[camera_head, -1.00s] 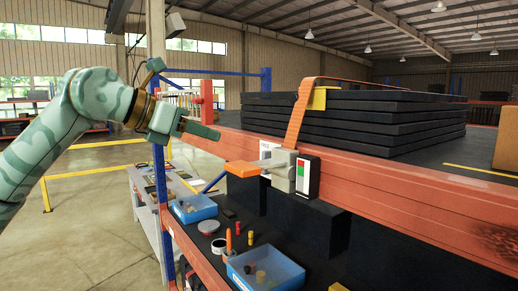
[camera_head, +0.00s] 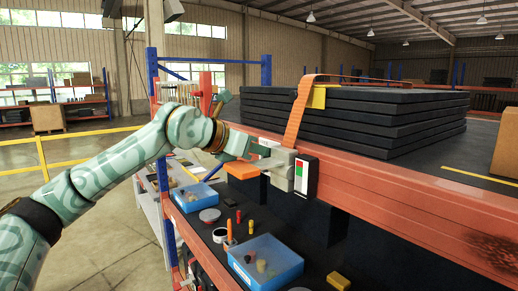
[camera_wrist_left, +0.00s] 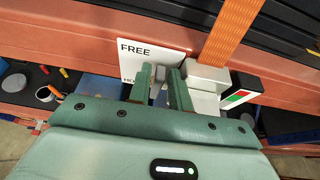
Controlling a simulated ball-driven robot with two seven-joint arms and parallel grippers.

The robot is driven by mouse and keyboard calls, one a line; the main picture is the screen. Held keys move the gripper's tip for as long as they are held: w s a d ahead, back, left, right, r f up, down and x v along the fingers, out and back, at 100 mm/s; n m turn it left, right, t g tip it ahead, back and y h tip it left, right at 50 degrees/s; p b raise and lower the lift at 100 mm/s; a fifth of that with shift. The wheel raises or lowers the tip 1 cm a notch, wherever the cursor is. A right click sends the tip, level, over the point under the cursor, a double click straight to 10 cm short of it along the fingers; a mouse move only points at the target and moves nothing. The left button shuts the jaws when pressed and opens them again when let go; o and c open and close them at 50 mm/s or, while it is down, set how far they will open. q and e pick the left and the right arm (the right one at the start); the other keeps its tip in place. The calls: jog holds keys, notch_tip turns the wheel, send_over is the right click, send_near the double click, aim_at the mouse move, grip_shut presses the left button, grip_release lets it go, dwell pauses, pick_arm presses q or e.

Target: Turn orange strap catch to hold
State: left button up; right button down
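The strap catch is a grey block (camera_head: 281,169) on the orange-red beam, with an orange lever handle (camera_head: 241,169) sticking out to the left. An orange strap (camera_head: 298,110) runs up from it over the black stack. My left gripper (camera_head: 262,150) is just above the handle, in front of the white sign, its fingers partly hidden. In the left wrist view the two fingers (camera_wrist_left: 160,84) stand apart, with a narrow grey part visible between them; contact cannot be told. The sign (camera_wrist_left: 150,55) reads FREE, its lower word partly covered. The orange handle is hidden there. My right gripper is out of view.
A black plate with a red, white and green indicator (camera_head: 306,174) sits right of the catch. Below are blue bins (camera_head: 265,262) with small parts. The beam (camera_head: 400,195) runs to the right. A black slab stack (camera_head: 390,115) lies behind it.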

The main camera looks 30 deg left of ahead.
pick_arm(q)
grip_shut()
jog(key=shift+a+h, duration=0.15)
jog(key=shift+h, duration=0.15)
jog(key=w+a+f+n+h+b, duration=0.1)
jog(key=a+f+n+h+b, duration=0.2)
jog(key=n+h, duration=0.4)
jog(key=shift+w+a+f+n, duration=0.35)
jog(key=shift+a+f+n, duration=0.3)
jog(key=shift+n, duration=2.45)
jog(key=shift+d+f+b, duration=0.1)
jog(key=shift+f+b, duration=0.1)
jog(key=shift+b, duration=0.1)
jog(key=shift+o, duration=0.3)
grip_release()
